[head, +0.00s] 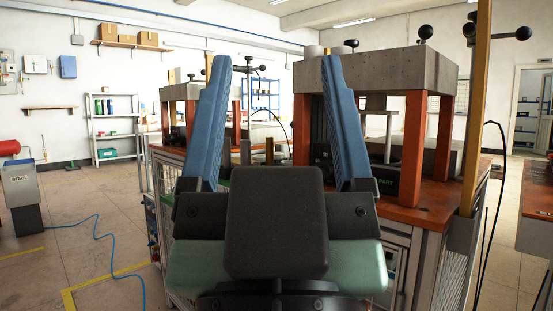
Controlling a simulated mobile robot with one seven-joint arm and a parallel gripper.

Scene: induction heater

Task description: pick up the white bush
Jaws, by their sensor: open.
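My gripper (277,64) is in the middle of the head view, its two blue fingers pointing up and spread wide apart with nothing between them. I cannot clearly identify the white bush. A pale round piece (313,51) shows at the left end of the concrete block, close to the right finger, but I cannot tell whether it is a bush. A dark grey cylinder (245,151) and a brass-coloured cylinder (269,151) show beyond the gripper, between the fingers. My gripper hides much of the bench behind it.
A concrete block (400,75) on orange-red legs (413,135) stands on the workbench (435,196) at right. A similar stand (185,91) is further left. A wooden post (478,100) rises at right.

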